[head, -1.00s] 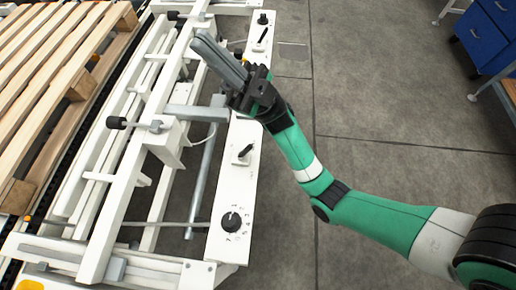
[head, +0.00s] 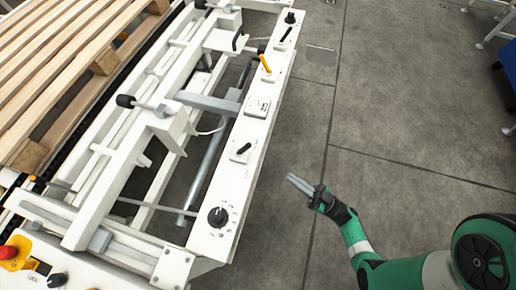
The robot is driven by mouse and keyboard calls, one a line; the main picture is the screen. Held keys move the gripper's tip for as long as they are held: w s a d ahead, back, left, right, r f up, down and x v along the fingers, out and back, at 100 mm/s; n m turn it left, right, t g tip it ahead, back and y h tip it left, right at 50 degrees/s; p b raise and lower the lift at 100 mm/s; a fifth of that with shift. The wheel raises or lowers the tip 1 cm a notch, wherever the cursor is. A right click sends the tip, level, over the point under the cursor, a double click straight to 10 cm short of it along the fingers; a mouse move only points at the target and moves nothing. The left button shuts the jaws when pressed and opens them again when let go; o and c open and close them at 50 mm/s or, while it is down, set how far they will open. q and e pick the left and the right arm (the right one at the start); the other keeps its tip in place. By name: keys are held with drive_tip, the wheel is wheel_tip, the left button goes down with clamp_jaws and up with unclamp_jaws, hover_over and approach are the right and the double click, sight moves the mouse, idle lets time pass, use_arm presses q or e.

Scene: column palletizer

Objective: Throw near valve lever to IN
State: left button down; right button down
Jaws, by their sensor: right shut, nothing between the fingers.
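Several small levers sit along the white panel of the machine. The nearest is a black lever (head: 244,148) on a small white plate, tilted up to the right. Farther along are a yellow lever (head: 265,64) and another black lever (head: 286,34). Their position labels are too small to read, so I cannot tell which side is IN. My right gripper (head: 290,180) is shut and empty, over the floor right of the panel and apart from every lever. My left gripper is not in view.
A black rotary knob (head: 218,217) is at the panel's near end, and a gauge (head: 259,105) is between the levers. A black-ended clamp rod (head: 126,101) juts from the white frame. A wooden pallet (head: 62,66) lies at left.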

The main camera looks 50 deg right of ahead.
approach(244, 149)
drive_tip(key=x, duration=0.4)
drive_tip(key=b+x, duration=0.1)
drive_tip(key=shift+w+d+r, duration=0.3)
drive_tip(key=shift+w+d, duration=0.1)
